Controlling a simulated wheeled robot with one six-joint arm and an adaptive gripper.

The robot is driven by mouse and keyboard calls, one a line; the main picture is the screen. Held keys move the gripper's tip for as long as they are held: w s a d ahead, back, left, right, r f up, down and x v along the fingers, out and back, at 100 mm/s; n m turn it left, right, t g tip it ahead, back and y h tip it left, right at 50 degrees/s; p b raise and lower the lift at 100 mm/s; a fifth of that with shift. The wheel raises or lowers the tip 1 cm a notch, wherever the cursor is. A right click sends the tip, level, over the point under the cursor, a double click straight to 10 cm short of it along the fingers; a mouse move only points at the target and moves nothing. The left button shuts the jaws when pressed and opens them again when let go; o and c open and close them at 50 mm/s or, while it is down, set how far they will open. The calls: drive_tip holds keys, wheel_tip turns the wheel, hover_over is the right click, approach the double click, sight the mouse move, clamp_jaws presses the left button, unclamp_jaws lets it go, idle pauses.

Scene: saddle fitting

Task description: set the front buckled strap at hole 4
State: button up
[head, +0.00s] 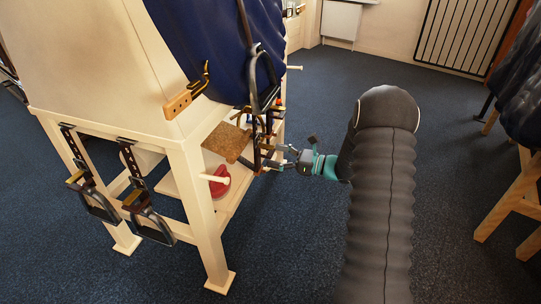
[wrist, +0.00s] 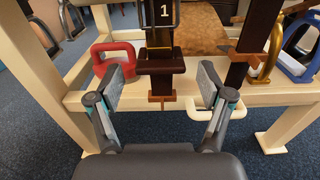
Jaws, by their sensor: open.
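In the wrist view, a dark brown strap (wrist: 160,43) marked with a white 1 hangs upright between the fingers of my gripper (wrist: 163,92). A dark metal frame, perhaps its buckle, crosses it near the top edge. A brown crosspiece (wrist: 161,64) sits low on it, and a small orange-brown piece is below. My gripper is open, one finger on each side of the strap's lower end, with visible gaps. In the head view, my gripper (head: 287,160) is at the right side of the wooden stand, beside hanging straps. I cannot read the strap's holes.
A second dark strap (wrist: 247,42) hangs close on the right, with a brass hook (wrist: 268,55) beside it. A red handled object (wrist: 112,55) stands on the stand's shelf (wrist: 185,98). In the head view, straps with stirrups (head: 150,222) hang at the stand's left.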

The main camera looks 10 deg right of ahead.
drive_tip(key=shift+x, duration=1.1)
clamp_jaws()
wheel_tip(320, 180, up, 8)
drive_tip(key=p, duration=0.4)
drive_tip(key=shift+r+p, duration=0.2)
drive_tip(key=shift+p, duration=0.15)
unclamp_jaws()
drive_tip(key=shift+f, duration=0.1)
